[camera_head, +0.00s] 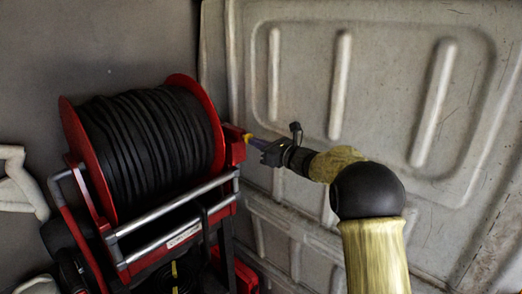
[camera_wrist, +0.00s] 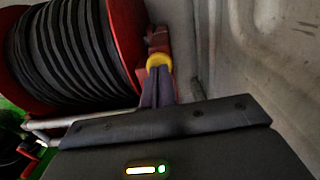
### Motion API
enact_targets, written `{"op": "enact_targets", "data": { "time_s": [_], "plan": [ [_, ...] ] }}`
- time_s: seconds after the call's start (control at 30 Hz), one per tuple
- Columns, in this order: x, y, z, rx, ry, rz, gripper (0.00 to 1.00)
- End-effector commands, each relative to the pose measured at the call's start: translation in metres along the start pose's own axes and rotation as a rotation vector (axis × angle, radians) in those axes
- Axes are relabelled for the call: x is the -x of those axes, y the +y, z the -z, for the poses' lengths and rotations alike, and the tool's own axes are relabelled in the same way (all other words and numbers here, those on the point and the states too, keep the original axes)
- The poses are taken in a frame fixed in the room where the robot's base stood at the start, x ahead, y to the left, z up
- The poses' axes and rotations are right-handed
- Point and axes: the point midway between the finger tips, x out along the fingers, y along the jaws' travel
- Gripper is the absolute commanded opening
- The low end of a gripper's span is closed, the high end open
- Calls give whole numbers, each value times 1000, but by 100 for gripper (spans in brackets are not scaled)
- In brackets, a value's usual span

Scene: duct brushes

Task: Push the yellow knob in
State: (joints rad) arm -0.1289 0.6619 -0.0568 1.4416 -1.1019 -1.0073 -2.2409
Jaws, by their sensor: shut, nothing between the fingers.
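The yellow knob (camera_wrist: 159,61) sits on a red bracket at the right side of the red hose reel in the wrist view. In the head view only a small yellow part of the knob (camera_head: 248,137) shows beside the bracket. My gripper (camera_wrist: 157,77) is shut and empty, with its fingertips right at the knob, overlapping its lower edge. I cannot tell whether they touch it. In the head view my gripper (camera_head: 254,140) comes from the right and points left at the knob.
The reel (camera_head: 150,145) carries a wound black hose in a red frame with silver rails (camera_head: 175,215). A pale ribbed metal wall panel (camera_head: 390,90) stands close behind my gripper. White bent tubing (camera_head: 18,185) is at the far left.

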Motion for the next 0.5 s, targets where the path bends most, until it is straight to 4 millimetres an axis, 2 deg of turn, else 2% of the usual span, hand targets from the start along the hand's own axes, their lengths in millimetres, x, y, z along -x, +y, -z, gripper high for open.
{"op": "enact_targets", "data": {
  "time_s": [0.5],
  "plan": [
    [-10,7,-4,-1,-8,-6,0]
  ]
}}
